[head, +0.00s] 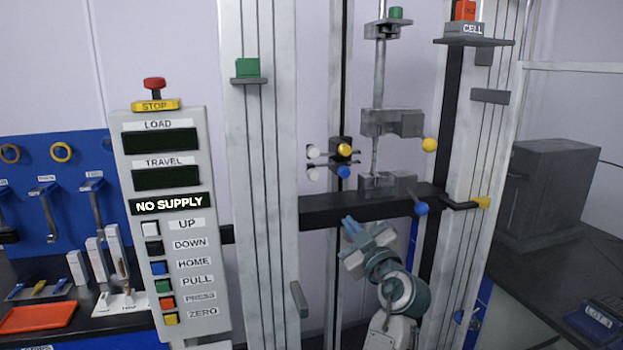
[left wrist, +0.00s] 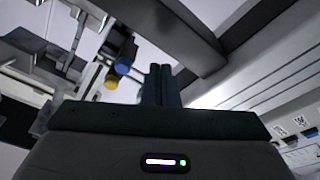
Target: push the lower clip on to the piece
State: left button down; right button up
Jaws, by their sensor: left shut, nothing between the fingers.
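The lower clip has a blue knob (head: 343,171) and a pale end to its left. The upper clip with a yellow knob (head: 344,150) sits just above it. Both are on a dark block left of the piece (head: 375,155), a thin strip between the upper grip (head: 391,123) and the lower grip (head: 388,185). A gap shows between clips and piece in the head view. My left gripper (head: 350,226) is shut and empty, below the clips. In the left wrist view its fingers (left wrist: 160,86) point up, with the blue knob (left wrist: 125,58) and yellow knob (left wrist: 111,80) to their left. My right gripper is not in view.
A dark crossbeam (head: 325,212) runs behind and above my gripper, between two pale columns. Other knobs, yellow (head: 429,145) and blue (head: 420,209), stick out beside the grips. The control panel (head: 165,220) reads NO SUPPLY at left.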

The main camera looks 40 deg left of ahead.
aim_at(311, 173)
pick_arm(q)
jog(key=s+a+r+n+g+y, duration=0.1)
jog(key=s+r+n, duration=0.3)
jog(key=r, duration=0.4)
jog(key=shift+s+n+g+y, duration=0.3)
jog(key=shift+s+g+y, duration=0.15)
jog(key=shift+g+y, duration=0.2)
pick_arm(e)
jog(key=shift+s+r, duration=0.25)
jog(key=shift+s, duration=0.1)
pick_arm(q)
jog(key=shift+a, duration=0.1)
